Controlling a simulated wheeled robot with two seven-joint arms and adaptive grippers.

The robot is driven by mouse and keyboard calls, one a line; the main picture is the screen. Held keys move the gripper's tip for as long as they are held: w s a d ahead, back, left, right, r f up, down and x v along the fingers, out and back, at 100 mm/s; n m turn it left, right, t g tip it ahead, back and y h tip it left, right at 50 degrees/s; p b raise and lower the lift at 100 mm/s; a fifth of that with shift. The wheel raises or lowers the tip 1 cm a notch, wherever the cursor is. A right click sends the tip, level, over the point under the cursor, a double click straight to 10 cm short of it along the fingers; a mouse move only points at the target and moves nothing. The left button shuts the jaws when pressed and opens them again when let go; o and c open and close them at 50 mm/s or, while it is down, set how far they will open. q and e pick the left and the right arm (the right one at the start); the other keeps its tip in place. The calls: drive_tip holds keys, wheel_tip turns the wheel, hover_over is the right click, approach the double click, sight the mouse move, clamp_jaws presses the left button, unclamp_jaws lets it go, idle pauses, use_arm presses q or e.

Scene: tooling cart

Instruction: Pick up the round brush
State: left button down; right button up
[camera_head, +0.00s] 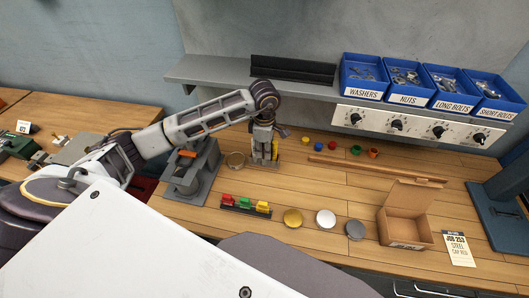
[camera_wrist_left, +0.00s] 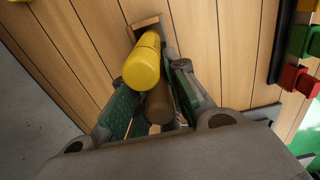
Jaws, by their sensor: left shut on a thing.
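My left gripper (camera_head: 262,157) points down at the wooden bench top, right of the grey stand. In the left wrist view its green-padded fingers (camera_wrist_left: 157,100) are closed around a brown cylindrical piece (camera_wrist_left: 159,103). This looks like the handle of the round brush, but no bristles show clearly. Whether the held piece touches the bench cannot be told. My right gripper is not in view.
A rack of coloured blocks (camera_head: 246,206) lies in front. An open cardboard box (camera_head: 405,220) and blue bins (camera_head: 364,78) are to the right.

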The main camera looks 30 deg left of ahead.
use_arm(q)
drive_tip(key=shift+r, duration=0.1)
wheel_tip(320, 180, up, 18)
drive_tip(key=b, duration=0.1)
drive_tip(key=shift+b, duration=0.4)
idle(0.7)
idle(0.8)
drive_tip(key=shift+s, duration=0.1)
